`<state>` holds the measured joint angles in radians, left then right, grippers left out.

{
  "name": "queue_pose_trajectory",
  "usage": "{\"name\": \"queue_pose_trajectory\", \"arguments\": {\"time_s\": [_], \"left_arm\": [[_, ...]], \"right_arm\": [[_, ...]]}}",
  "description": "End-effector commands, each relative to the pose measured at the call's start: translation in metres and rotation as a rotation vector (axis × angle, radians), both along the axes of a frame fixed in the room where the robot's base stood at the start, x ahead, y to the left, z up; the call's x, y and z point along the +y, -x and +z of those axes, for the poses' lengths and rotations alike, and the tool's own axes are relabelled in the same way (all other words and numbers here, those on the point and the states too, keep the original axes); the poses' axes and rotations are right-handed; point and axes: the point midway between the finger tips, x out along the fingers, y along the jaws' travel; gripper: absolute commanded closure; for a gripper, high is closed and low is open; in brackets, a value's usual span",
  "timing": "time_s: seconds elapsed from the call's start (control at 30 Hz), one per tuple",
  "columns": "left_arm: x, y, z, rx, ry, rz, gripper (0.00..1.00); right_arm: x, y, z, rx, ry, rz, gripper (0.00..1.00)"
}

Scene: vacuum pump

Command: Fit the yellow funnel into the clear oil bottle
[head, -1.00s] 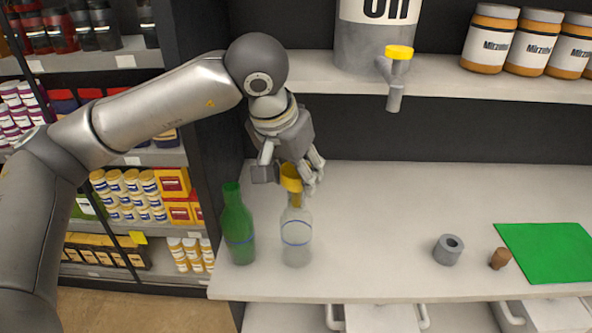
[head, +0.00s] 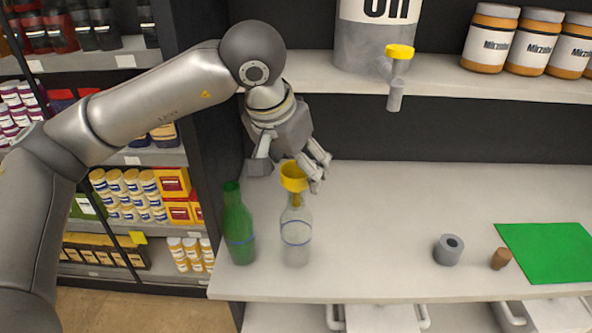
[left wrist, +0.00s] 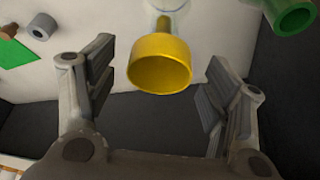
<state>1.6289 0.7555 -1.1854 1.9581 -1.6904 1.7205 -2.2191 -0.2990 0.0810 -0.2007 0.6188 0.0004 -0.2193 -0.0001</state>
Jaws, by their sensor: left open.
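The clear oil bottle (head: 296,240) stands upright on the white counter, with a blue line around it. The yellow funnel (head: 293,178) sits upright at the bottle's mouth, its spout down in the neck. My left gripper (head: 291,172) is open just behind and above the funnel. In the left wrist view the funnel (left wrist: 160,65) lies between the two spread fingers of my left gripper (left wrist: 158,92), with a gap on each side. The bottle is mostly hidden behind the funnel there. My right gripper is not in view.
A green bottle (head: 238,228) stands close to the left of the clear one. A grey ring (head: 448,250), a brown cork (head: 501,258) and a green mat (head: 552,252) lie to the right. An oil drum (head: 365,45) with a yellow-capped tap (head: 399,52) is on the shelf above.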

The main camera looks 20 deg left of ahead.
Motion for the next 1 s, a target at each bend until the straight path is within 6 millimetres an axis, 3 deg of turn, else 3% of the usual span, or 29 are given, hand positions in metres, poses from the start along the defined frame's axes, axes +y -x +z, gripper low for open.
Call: {"name": "queue_pose_trajectory", "arguments": {"time_s": [0.2,0.43,0.63,1.0], "left_arm": [[0.004,0.017,0.045,-0.006,0.001,-0.003,0.26],[0.007,0.032,0.083,-0.004,0.002,0.0,0.26],[0.009,0.038,0.096,-0.001,0.0,-0.001,0.26],[0.01,0.039,0.097,-0.001,0.001,-0.001,0.26]], "right_arm": [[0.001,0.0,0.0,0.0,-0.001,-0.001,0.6],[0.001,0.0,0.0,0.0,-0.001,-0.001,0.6],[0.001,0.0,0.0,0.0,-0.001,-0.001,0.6],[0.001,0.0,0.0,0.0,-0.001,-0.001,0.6]]}}
